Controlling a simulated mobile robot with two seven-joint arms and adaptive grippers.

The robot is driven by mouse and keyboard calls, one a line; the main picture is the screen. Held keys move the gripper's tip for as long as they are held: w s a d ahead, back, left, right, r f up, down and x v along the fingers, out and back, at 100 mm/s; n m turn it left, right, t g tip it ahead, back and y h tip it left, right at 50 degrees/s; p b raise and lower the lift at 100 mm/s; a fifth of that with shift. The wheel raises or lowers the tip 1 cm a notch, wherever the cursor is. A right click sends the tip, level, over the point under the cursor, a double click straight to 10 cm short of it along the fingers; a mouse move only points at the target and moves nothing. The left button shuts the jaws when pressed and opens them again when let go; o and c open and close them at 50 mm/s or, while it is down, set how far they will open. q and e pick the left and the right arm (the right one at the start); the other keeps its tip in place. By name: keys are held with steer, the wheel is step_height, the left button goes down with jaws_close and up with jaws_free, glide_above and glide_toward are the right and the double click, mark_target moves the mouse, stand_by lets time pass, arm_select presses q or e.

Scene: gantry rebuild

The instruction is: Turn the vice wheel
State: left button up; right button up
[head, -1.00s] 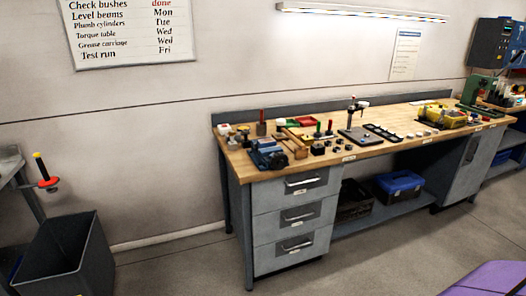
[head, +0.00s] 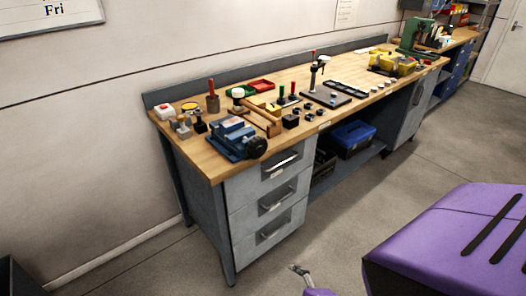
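The blue bench vice (head: 232,138) sits at the near left end of the wooden workbench, close to the front edge. Its dark round wheel (head: 257,148) is on the vice's right end, facing the front of the bench. Nothing of mine is near or touching the wheel.
The wooden workbench (head: 205,159) carries stamps, a red tray (head: 262,85), wooden blocks and a stand (head: 317,72) behind and right of the vice. Grey drawers (head: 272,205) are under its near end. A blue toolbox (head: 352,137) is on the lower shelf. Floor in front is clear.

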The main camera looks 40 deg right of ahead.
steer(key=w+d+r+n+t+b, duration=0.1)
steer(key=w+d+r+n, duration=0.25)
steer(key=w+n, duration=0.2)
steer(key=w+d+r+n+t+b, duration=0.1)
steer(key=w+d+r+n+t, duration=0.2)
steer(key=w, duration=0.4)
steer(key=n+t+y+b, duration=0.2)
steer(key=n+t, duration=0.1)
steer(key=n, duration=1)
glide_toward(259, 149)
steer(key=w, duration=0.7)
steer(key=w+a, duration=0.1)
steer(key=w, duration=0.1)
steer(key=shift+r+p, duration=0.3)
steer(key=shift+p, duration=0.05)
arm_select(q)
steer(key=shift+s+a+f, duration=0.2)
steer(key=shift+s+f, duration=0.1)
steer(key=shift+f, duration=0.3)
steer(key=shift+s+a+f, duration=0.2)
steer(key=shift+s+f, duration=0.05)
steer(key=shift+f, duration=0.3)
steer(key=shift+s+a+f, duration=0.2)
steer(key=shift+s+f, duration=0.1)
steer(key=shift+f, duration=0.3)
arm_select(e)
steer(key=shift+w+f, duration=0.1)
steer(key=shift+w, duration=0.4)
